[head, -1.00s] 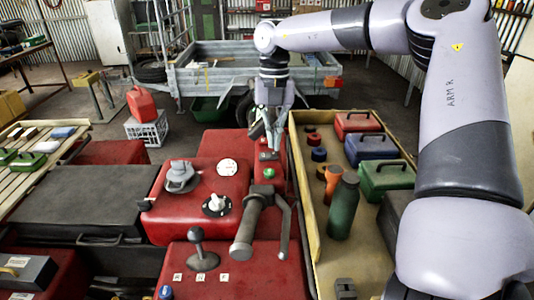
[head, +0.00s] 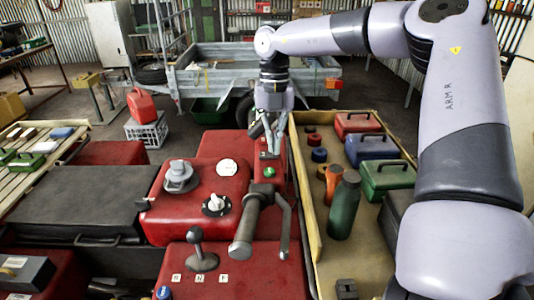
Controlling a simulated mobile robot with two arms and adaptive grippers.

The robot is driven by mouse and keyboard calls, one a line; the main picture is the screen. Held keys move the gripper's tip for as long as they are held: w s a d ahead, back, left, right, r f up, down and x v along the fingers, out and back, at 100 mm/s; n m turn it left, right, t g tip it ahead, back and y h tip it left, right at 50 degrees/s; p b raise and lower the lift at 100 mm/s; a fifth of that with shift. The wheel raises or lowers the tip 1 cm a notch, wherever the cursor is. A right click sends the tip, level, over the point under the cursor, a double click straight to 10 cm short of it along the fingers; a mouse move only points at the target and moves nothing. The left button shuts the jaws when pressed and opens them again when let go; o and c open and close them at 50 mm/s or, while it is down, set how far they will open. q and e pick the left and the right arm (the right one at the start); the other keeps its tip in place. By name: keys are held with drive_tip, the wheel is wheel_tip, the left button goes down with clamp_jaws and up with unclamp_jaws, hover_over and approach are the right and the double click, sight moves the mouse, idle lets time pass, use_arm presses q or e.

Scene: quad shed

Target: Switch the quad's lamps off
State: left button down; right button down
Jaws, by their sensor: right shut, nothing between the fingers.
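The quad's red body (head: 152,218) fills the lower middle of the view. On it are a grey cap (head: 180,176), a white round dial (head: 227,167) and a dark knob on a pale disc (head: 215,205). A small red switch box (head: 266,180) with a green button (head: 269,172) sits beyond the handlebar grip (head: 245,232). My right gripper (head: 272,148) is shut and empty, pointing down at the far end of this box; I cannot tell whether it touches. The fingers partly hide the box's far end. My left gripper is not in view.
A wooden tray (head: 309,215) on the right holds several coloured cases and a green bottle (head: 343,205). A gear lever (head: 198,250) stands in front, and a brake lever (head: 284,225) beside the grip. A grey trailer (head: 220,72) stands behind.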

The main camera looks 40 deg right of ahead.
drive_tip(key=shift+f, duration=0.3)
drive_tip(key=shift+r+p, duration=2.1)
drive_tip(key=shift+r, duration=1.45)
